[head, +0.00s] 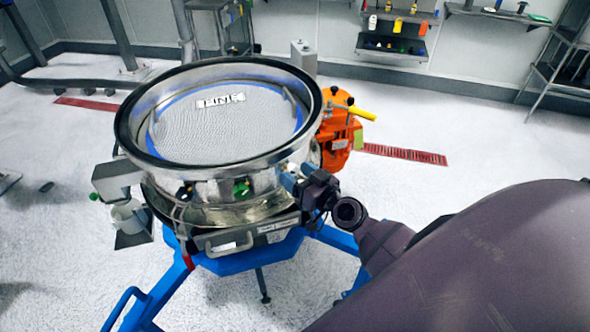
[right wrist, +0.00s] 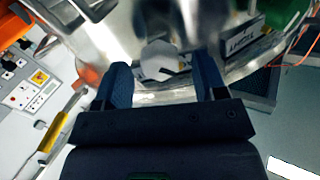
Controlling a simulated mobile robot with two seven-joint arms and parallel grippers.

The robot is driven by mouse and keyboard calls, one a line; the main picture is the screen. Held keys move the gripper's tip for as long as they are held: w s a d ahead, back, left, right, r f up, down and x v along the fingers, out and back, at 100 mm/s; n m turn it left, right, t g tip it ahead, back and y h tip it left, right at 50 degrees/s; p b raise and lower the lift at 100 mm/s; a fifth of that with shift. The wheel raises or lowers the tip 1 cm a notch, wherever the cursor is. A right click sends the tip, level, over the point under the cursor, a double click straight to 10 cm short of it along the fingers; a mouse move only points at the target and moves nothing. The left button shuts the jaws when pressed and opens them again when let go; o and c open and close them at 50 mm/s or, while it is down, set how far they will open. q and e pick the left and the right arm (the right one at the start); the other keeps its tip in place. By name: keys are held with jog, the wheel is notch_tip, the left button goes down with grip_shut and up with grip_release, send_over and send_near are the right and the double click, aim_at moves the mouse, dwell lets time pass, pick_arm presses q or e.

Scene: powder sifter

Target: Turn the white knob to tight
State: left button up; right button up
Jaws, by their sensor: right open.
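The white knob (right wrist: 161,57) shows in the right wrist view as a pale, faceted piece at the front of the shiny metal sifter. My right gripper (right wrist: 162,66) is open, with one blue finger on each side of the knob and gaps visible between. I cannot tell how deep the fingers reach around it. In the head view, my right gripper (head: 298,176) is at the lower right side of the sifter (head: 203,182), and I cannot make out the knob there. My left gripper is not in view.
An orange unit (head: 337,130) with a yellow handle (head: 362,113) stands behind the sifter's right side. A green knob (head: 241,188) sits on the sifter's front. A blue frame (head: 245,263) carries the sifter. A white container (head: 128,215) hangs at the left.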

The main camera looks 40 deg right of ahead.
jog(key=shift+w, duration=0.55)
jog(key=shift+a, duration=0.1)
jog(key=shift+c, duration=0.5)
jog(key=c, duration=0.8)
